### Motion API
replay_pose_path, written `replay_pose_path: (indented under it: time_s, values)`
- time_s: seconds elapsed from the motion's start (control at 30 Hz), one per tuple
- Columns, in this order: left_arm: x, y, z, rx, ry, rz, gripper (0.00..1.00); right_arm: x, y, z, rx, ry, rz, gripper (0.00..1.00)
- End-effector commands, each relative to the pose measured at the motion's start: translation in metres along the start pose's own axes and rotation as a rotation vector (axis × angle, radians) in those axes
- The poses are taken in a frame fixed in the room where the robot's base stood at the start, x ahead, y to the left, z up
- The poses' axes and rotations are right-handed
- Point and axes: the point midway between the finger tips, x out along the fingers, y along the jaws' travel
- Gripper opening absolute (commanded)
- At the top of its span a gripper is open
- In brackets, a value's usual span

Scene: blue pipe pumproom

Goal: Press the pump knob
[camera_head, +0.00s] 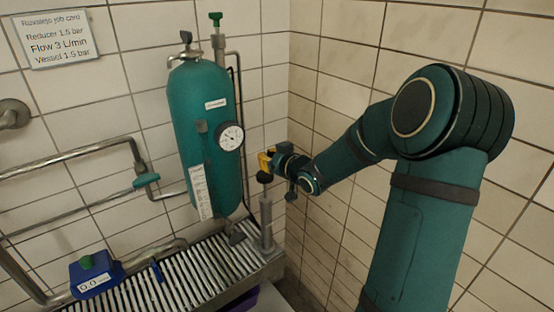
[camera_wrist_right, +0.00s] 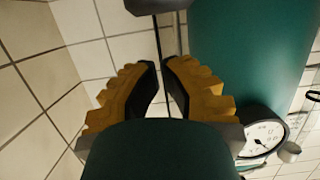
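The pump, a grey upright cylinder (camera_head: 267,222), stands at the right end of the slatted shelf. Its dark knob (camera_head: 264,177) is on top. My right gripper (camera_head: 265,161) has yellow fingers and is just above the knob; I cannot tell whether they touch. In the right wrist view, the fingers (camera_wrist_right: 160,66) are partly open, with a narrow gap between the dark pads and nothing held. A dark rounded part at the top edge there (camera_wrist_right: 157,4) looks like the knob, cut off by the frame. My left gripper is out of view.
A green vessel (camera_head: 203,110) with a gauge (camera_head: 231,137) stands close left of my right gripper. A slatted shelf (camera_head: 205,270) lies below. A blue box with a green knob (camera_head: 95,275) and pipes (camera_head: 70,158) are at left. Tiled walls close the corner. A card (camera_head: 56,38) hangs top left.

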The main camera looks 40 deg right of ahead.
Motion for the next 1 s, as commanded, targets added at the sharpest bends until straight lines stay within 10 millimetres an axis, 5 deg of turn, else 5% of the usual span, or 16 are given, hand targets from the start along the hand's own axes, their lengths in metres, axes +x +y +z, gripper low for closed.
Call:
replay_pose_path:
  time_s: [0.2, 0.73, 1.0]
  values:
    - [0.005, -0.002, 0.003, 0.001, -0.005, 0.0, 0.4, 0.005, 0.0, 0.025, 0.0, -0.002, 0.0, 0.0]
    - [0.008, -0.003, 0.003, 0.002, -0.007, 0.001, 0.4, 0.006, 0.0, 0.03, 0.0, -0.001, 0.001, 0.0]
    - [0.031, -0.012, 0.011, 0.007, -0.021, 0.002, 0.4, 0.013, 0.0, 0.058, 0.0, -0.001, 0.001, 0.0]
